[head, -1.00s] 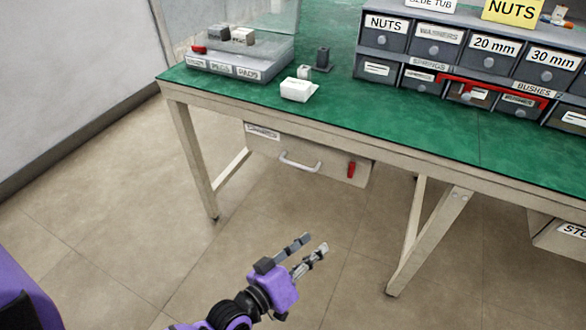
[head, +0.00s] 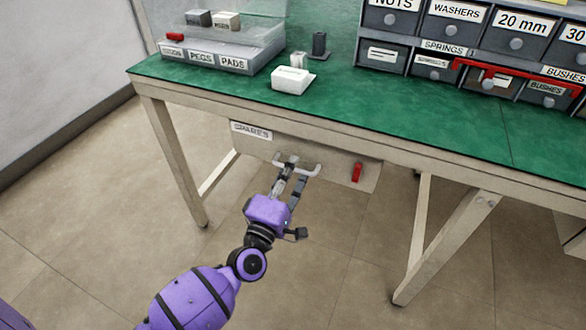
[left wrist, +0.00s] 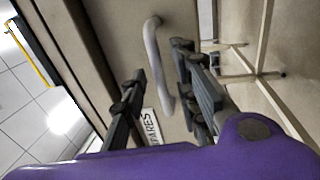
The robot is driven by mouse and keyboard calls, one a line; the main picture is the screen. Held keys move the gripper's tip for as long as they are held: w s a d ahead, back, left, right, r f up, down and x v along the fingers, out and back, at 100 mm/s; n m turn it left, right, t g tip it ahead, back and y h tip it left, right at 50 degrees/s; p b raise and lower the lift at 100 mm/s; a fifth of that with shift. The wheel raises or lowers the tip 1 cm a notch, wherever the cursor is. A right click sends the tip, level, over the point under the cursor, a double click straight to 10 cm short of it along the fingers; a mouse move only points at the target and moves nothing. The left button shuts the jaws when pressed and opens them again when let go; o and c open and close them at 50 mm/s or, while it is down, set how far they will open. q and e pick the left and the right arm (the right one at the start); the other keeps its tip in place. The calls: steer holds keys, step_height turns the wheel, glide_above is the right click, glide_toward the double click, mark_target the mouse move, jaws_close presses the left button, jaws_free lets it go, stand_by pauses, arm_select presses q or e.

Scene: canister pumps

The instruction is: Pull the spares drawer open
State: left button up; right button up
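The spares drawer (head: 335,168) hangs under the green-topped bench, its beige front flush with the frame, so it looks shut. It bears a SPARES label (head: 252,130), a pale bar handle (head: 312,171) and a red tab (head: 357,172) to the right. My left gripper (head: 291,173) is open at the handle. In the left wrist view, the handle (left wrist: 153,60) shows between the two spread fingers (left wrist: 157,65); I cannot tell whether either finger touches it. The label (left wrist: 152,127) is partly hidden by a finger there. My right gripper is out of view.
On the bench top (head: 400,120) stand a clear-sided bin (head: 220,62), a white box (head: 291,80) and a rack of small drawers (head: 470,45). Bench legs stand left (head: 175,160) and right (head: 445,240) of the drawer. The floor in front is clear.

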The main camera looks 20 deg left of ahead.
arm_select(q)
steer(key=shift+w, duration=0.45)
jaws_close()
steer(key=shift+s, duration=0.1)
steer(key=s+p, duration=0.3)
steer(key=s, duration=2.2)
steer(key=shift+s+a, duration=0.4)
steer(key=shift+a, duration=0.05)
